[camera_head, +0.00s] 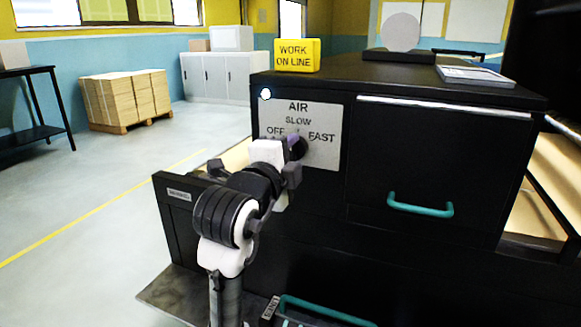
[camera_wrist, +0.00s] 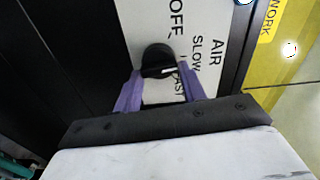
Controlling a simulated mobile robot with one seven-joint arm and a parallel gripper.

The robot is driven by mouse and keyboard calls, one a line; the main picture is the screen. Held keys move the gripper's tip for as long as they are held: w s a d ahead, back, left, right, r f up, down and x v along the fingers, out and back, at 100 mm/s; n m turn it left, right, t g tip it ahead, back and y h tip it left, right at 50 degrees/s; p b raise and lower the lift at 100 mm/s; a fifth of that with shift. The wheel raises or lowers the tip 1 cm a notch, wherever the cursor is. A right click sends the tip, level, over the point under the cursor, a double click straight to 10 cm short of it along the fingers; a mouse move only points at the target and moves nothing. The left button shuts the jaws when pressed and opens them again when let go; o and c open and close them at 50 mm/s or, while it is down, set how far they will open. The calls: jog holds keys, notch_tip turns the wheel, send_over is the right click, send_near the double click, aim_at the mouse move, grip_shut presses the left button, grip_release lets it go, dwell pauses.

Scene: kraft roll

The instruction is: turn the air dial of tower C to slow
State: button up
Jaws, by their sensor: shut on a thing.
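The air dial (camera_head: 299,148) is a black knob on a white plate (camera_head: 327,128) on the front of a dark cabinet. The plate reads AIR, with OFF at left, SLOW above and FAST at right. My gripper (camera_head: 290,145) reaches the knob from the front and hides part of it. In the wrist view the purple fingers of my gripper (camera_wrist: 160,82) are on either side of the knob (camera_wrist: 157,58), shut on it. A short white mark by the knob lies roughly toward SLOW; its exact setting is unclear. No tower letter is readable.
A yellow WORK ON LINE sign (camera_head: 297,55) stands on the cabinet (camera_head: 430,78). A lit white lamp (camera_head: 265,94) is above the plate's left corner. A drawer with a teal handle (camera_head: 420,207) is to the right. Open floor (camera_head: 80,215) lies to the left.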

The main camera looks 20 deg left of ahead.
jog(key=shift+f+m+b, duration=0.1)
jog(key=shift+m+b, duration=0.3)
jog(key=shift+m, duration=0.2)
jog(key=o, duration=1)
jog(key=shift+s, duration=0.1)
jog(key=s+b, duration=0.1)
jog(key=s, duration=0.6)
jog(key=s+b, duration=0.1)
jog(key=s, duration=0.5)
jog(key=shift+s+a, duration=0.2)
jog(key=shift+s, duration=0.15)
